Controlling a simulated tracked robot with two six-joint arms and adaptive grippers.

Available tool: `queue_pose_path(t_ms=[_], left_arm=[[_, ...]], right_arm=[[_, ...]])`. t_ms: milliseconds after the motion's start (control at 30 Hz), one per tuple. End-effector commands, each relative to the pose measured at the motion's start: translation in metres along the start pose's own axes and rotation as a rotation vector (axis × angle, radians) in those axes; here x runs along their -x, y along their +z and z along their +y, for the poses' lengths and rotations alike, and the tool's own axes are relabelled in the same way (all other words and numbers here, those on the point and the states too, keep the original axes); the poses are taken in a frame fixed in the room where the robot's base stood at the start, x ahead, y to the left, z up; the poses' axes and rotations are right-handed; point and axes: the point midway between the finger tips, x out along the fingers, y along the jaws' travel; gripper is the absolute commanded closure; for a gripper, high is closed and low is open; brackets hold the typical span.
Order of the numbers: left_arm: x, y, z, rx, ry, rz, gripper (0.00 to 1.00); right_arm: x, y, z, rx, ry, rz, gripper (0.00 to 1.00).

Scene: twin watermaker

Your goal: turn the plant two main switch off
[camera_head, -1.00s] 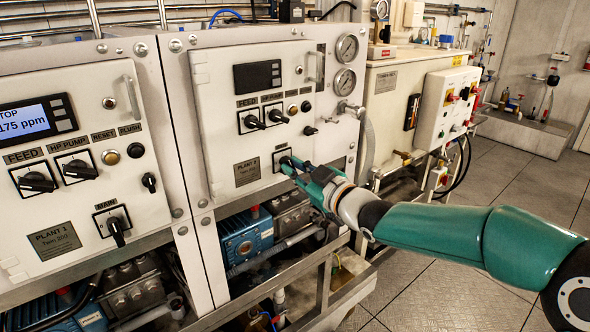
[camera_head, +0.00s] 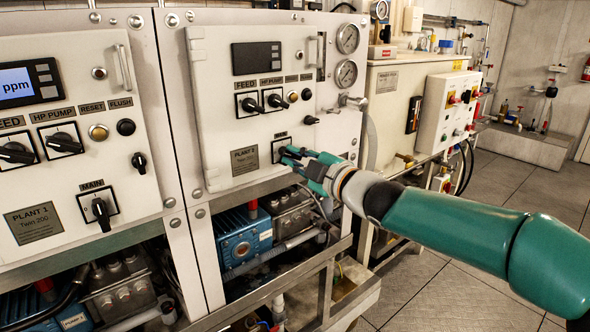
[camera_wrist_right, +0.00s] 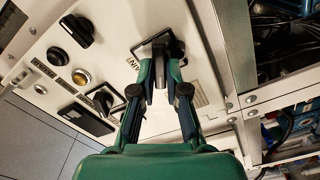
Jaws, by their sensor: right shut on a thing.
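The plant two panel (camera_head: 222,75) is the white cabinet front in the middle of the head view, with a dark blank display and a PLANT 2 plate (camera_head: 245,160). Its main switch (camera_wrist_right: 164,50) is a black rotary knob on a square plate, seen in the right wrist view below a MAIN label. My right gripper (camera_head: 287,153) is at this switch, with its fingers closed on either side of the knob, and it hides most of the switch in the head view. The knob's exact angle is hard to read. My left gripper is not in view.
The plant one panel (camera_head: 75,190) stands at the left with its own MAIN switch (camera_head: 101,212) and a lit display. FEED and HP PUMP knobs sit above my right gripper. Blue pumps (camera_head: 242,238) and a metal frame are below. Open floor lies at the right.

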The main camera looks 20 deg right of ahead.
Motion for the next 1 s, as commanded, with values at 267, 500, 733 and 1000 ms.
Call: queue_pose_path(t_ms=[267, 500, 733, 1000], left_arm=[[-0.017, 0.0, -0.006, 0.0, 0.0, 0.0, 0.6], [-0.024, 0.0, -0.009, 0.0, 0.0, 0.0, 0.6], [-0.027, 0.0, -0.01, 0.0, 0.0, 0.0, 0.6], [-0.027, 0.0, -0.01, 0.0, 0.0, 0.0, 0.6]], right_arm=[[-0.001, 0.001, -0.006, 0.249, -0.006, 0.002, 1.0], [-0.001, 0.0, -0.006, 0.404, -0.008, 0.003, 1.0], [-0.001, 0.0, -0.007, 0.482, -0.01, 0.004, 1.0], [-0.002, 0.0, -0.007, 0.504, -0.012, 0.004, 1.0]])
